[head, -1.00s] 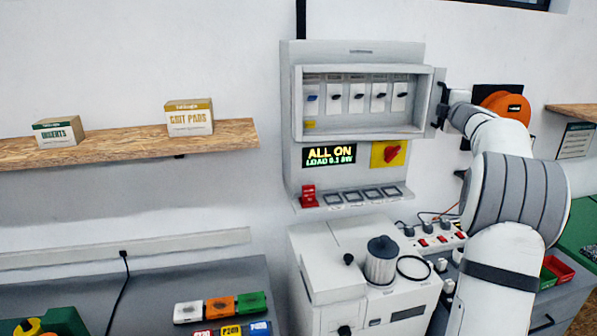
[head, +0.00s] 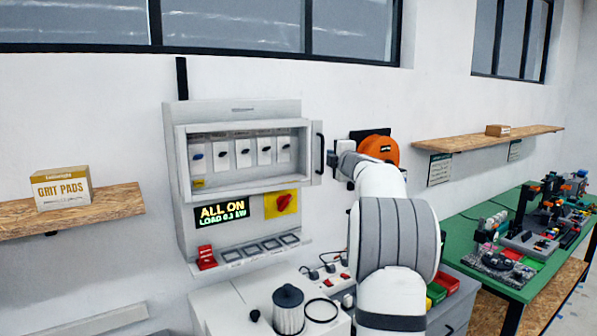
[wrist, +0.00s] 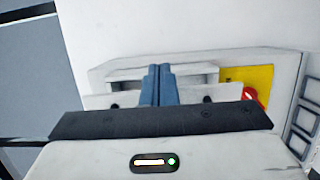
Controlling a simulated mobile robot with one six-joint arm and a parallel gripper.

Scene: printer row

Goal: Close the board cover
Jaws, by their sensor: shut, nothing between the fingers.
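The grey board (head: 182,135) hangs on the wall with its recess uncovered, showing a row of several breakers (head: 243,153). Its cover (head: 314,172) stands swung out at the right side of the recess, seen nearly edge-on, with a black handle (head: 319,150). My gripper (head: 332,159) is just right of the cover at handle height; I cannot tell whether it touches. In the wrist view my gripper's fingers (wrist: 160,78) are shut together and empty, in front of a pale panel. The board's yellow plate (wrist: 234,75) and red knob (wrist: 254,95) show to their right.
Below the recess are a lit display (head: 222,213) and a red rotary switch (head: 283,203). A white machine (head: 245,314) with a dark-topped canister (head: 288,310) stands underneath. An orange spool (head: 381,148) hangs behind my arm. A green workbench (head: 455,245) is at right.

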